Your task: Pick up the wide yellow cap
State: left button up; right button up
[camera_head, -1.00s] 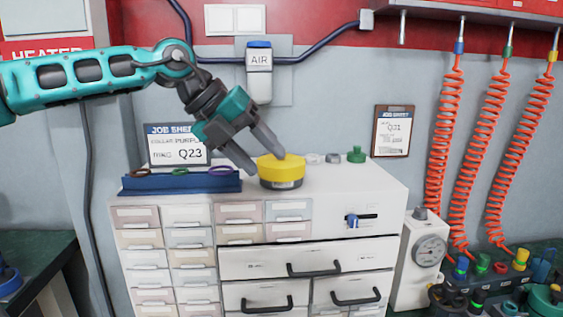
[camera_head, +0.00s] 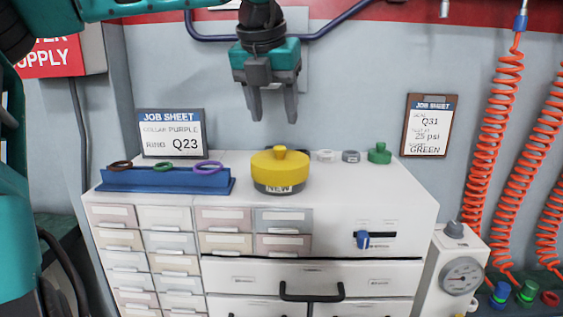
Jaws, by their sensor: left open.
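The wide yellow cap (camera_head: 280,163) sits on a grey base marked "NEW" (camera_head: 280,188) on top of the white drawer cabinet (camera_head: 385,205). It has a small yellow knob on its top. My left gripper (camera_head: 273,118) points down above the cap, with its two fingers apart and nothing between them. There is a gap between the fingertips and the knob. My right gripper is not in view.
A blue rack (camera_head: 165,181) with brown, green and purple rings stands left of the cap. Small grey pieces and a green knobbed cap (camera_head: 379,153) lie behind on the right. A job sheet (camera_head: 171,133) stands behind the rack. Orange coiled hoses (camera_head: 492,140) hang at right.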

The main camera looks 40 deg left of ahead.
aim_at(280, 147)
pick_arm(q)
jog(key=x, duration=0.7)
jog(key=shift+w+f, duration=0.1)
jog(key=shift+f, duration=0.1)
jog(key=shift+c, duration=0.3)
grip_shut()
